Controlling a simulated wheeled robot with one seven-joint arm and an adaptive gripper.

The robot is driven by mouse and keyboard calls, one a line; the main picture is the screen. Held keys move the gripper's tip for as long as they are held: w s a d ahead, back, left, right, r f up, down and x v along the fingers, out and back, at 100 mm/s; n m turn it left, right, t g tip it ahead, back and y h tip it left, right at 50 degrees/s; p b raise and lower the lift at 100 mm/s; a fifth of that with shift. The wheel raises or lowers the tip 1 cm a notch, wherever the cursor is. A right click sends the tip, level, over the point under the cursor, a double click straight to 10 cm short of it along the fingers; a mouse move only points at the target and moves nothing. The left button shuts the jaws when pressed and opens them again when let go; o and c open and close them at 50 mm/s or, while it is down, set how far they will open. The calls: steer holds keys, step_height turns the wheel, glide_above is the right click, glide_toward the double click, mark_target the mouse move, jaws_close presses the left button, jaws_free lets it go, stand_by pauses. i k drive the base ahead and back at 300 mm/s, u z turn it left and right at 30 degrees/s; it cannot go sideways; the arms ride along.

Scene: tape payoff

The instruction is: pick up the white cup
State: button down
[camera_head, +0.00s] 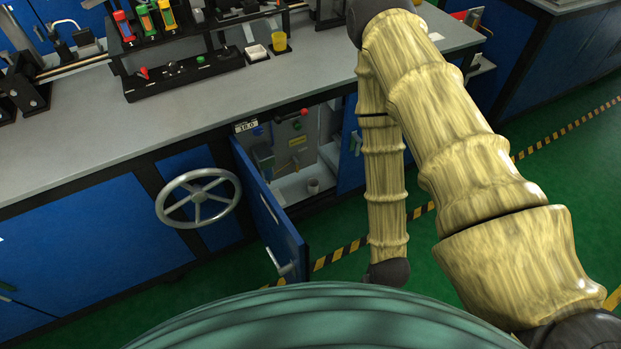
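My arm reaches up on the right, bends at the top and comes down right of the cabinet to a dark joint at the lower middle. The green curved surface at the bottom covers what lies below that joint. My gripper does not show, and nothing is seen touching the cup.
The blue cabinet door (267,206) stands open left of the cup. A handwheel (198,198) sticks out farther left. Green floor lies open at right.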

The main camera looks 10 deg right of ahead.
mark_target(312, 184)
steer(key=u, duration=0.45)
steer(key=k, duration=1.1)
steer(key=z, duration=0.6)
steer(key=i, duration=1.45)
steer(key=u, duration=0.3)
